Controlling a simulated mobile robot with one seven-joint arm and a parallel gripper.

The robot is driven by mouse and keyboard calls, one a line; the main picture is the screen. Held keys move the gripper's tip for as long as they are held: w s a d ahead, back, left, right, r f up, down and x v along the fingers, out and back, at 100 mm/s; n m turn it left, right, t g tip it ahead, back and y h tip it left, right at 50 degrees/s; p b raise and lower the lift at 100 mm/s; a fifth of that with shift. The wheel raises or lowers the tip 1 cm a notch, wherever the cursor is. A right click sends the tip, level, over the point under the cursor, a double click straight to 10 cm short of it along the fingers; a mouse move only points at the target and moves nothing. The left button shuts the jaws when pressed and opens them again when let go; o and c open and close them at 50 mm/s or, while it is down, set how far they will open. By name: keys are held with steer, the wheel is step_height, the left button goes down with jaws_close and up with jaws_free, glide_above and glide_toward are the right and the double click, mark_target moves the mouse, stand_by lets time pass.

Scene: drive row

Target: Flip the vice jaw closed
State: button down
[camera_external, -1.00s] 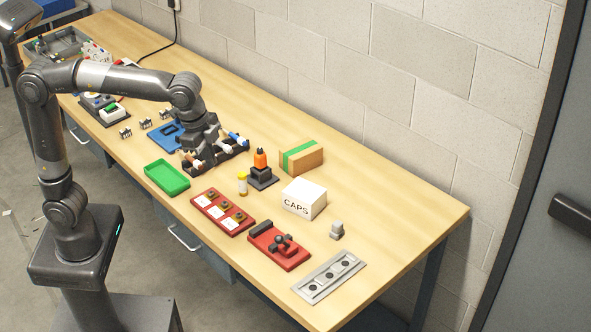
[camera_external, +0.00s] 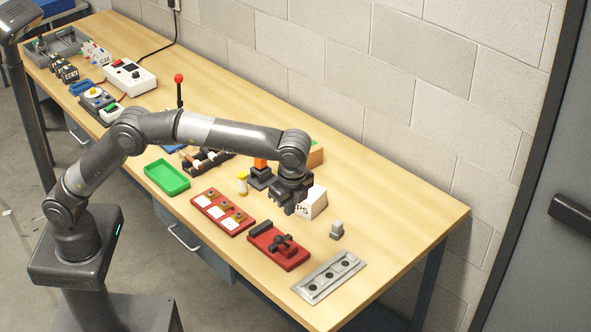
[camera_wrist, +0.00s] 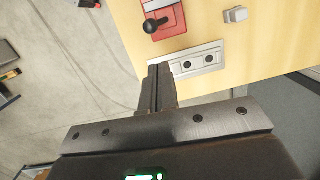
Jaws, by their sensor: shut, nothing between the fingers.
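The vice is a red base with a dark jaw and a black ball-ended lever (camera_external: 280,246), near the right front of the bench. In the wrist view the red vice (camera_wrist: 168,20) shows at the top, partly cut off, with its black knob (camera_wrist: 150,26). I cannot tell the jaw's exact angle. My gripper (camera_external: 288,208) hangs above the bench, behind and above the vice, in front of the white box, touching nothing I can see. In the wrist view my fingers (camera_wrist: 159,75) are together and empty.
A grey plate with round holes (camera_external: 328,277) lies right of the vice, and a small grey block (camera_external: 337,230) stands behind it. A red tray with several cards (camera_external: 222,212) lies to the left. The white CAPS box (camera_external: 314,204) is partly hidden by my gripper.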

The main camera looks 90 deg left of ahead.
steer(key=m+g, duration=0.1)
glide_toward(290, 251)
steer(key=w+d+r, duration=0.3)
steer(key=d, duration=0.1)
steer(key=shift+d+f+m+y, duration=0.15)
steer(key=shift+d+m+y, duration=0.15)
steer(key=shift+d, duration=0.05)
steer(key=shift+f, duration=0.15)
steer(key=x, duration=0.9)
steer(key=shift+a+f, duration=0.2)
steer(key=shift+f, duration=0.2)
steer(key=shift+s+a+r, duration=0.2)
steer(key=shift+s+a, duration=0.5)
steer(key=shift+a, duration=0.15)
steer(key=shift+s+a+r, duration=0.1)
steer(key=shift+s+a, duration=0.4)
steer(key=shift+a, duration=0.25)
